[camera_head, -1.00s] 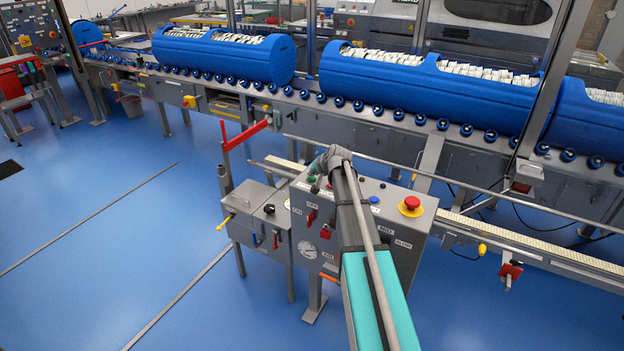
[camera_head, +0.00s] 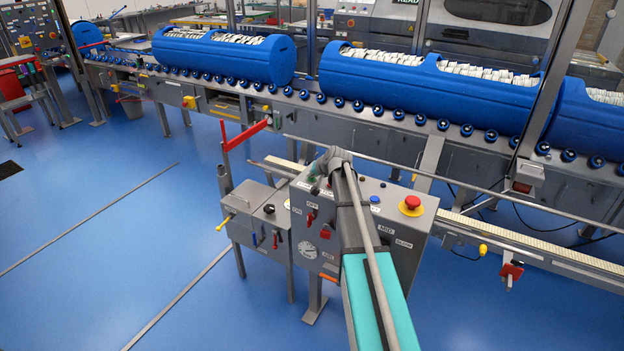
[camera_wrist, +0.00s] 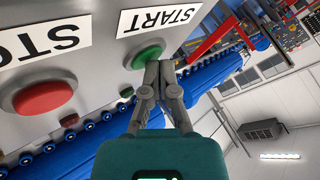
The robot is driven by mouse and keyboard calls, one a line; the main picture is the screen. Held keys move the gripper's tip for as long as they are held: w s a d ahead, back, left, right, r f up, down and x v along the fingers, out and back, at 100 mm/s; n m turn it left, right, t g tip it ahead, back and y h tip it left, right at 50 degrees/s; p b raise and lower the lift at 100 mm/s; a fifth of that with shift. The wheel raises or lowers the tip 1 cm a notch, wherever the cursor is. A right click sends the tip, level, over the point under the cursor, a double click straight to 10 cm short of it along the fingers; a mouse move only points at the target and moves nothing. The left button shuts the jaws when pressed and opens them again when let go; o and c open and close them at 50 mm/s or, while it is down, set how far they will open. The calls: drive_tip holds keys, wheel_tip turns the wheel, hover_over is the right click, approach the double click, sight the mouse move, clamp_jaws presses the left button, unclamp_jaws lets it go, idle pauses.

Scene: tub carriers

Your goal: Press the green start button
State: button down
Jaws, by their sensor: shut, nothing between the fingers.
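The green start button (camera_wrist: 147,54) shows in the wrist view, round and set in a grey panel face under a white START label (camera_wrist: 160,18), which appears upside down. My gripper (camera_wrist: 159,66) is shut and empty. Its fingertips overlap the lower right part of the button in the picture; I cannot tell whether they touch it. In the head view my gripper is at the far left part of the grey control box (camera_head: 360,245), where the arm's end hides most detail.
A red stop button (camera_wrist: 45,97) lies beside the green one in the wrist view. The box top also carries a red mushroom button on yellow (camera_head: 411,203) and a blue button (camera_head: 375,199). Behind runs a roller conveyor with blue tubs (camera_head: 415,85). Open blue floor lies left.

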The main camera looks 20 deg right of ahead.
drive_tip(key=shift+r, duration=0.1)
idle(0.5)
drive_tip(key=shift+r+p, duration=0.35)
drive_tip(key=shift+p, duration=0.15)
drive_tip(key=shift+r, duration=0.1)
wheel_tip(320, 180, up, 6)
drive_tip(key=p, duration=0.6)
idle(0.9)
drive_tip(key=s+a+f+n+g, duration=0.2)
drive_tip(key=s+a, duration=0.4)
drive_tip(key=s, duration=0.5)
drive_tip(key=s+a+f+n+g+h, duration=0.1)
drive_tip(key=s+a+f+n+g, duration=0.1)
drive_tip(key=s+a+g, duration=0.2)
drive_tip(key=s+a+f+n+g+h, duration=0.1)
drive_tip(key=s+a+f+n+g, duration=0.1)
drive_tip(key=s+a, duration=0.8)
drive_tip(key=s+g, duration=0.1)
drive_tip(key=s, duration=0.7)
drive_tip(key=shift+s, duration=0.3)
